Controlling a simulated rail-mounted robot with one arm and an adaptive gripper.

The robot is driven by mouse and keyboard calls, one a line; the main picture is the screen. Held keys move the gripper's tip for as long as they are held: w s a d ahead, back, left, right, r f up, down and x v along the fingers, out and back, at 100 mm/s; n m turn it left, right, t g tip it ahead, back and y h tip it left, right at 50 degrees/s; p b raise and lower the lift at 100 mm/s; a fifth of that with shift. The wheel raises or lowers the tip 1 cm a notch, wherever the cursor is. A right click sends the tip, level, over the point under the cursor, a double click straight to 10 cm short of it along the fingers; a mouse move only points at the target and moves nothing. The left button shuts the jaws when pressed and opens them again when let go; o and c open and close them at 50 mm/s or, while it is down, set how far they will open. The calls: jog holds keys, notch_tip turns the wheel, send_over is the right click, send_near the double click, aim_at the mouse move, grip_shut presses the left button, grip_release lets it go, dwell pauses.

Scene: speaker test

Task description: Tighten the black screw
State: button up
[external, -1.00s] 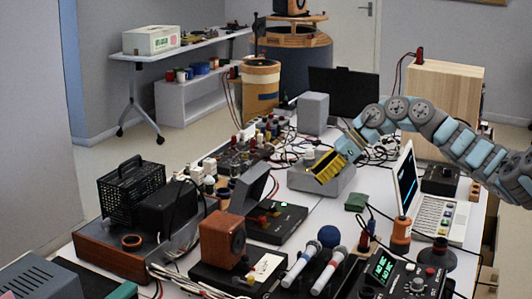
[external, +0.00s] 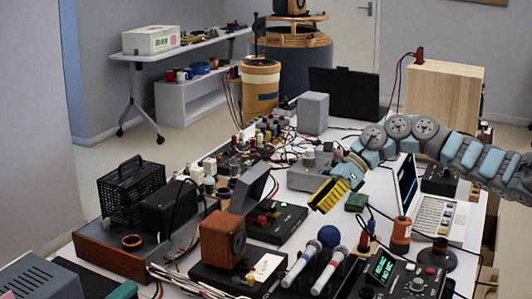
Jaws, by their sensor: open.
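My gripper (external: 327,196), with yellow and black fingers, hangs over the middle of the cluttered table. It points down and to the left, in front of a grey box (external: 305,178) and left of a small green block (external: 356,202). Its fingers look empty and open, though the gap between them is hard to see from here. I cannot make out the black screw in this view; it is too small or hidden among the equipment.
The white table (external: 311,219) is crowded with cables and devices. A brown speaker (external: 222,240), two microphones (external: 328,270), a blue ball (external: 329,236), an orange spool (external: 400,235) and a laptop (external: 433,213) stand around. A wooden box (external: 443,100) is at the back right.

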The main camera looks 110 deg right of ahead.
jog(key=w+a+y, duration=0.2)
jog(key=a, duration=0.5)
jog(key=shift+w+a+f, duration=0.15)
jog(key=shift+a+f, duration=0.1)
jog(key=shift+f, duration=0.2)
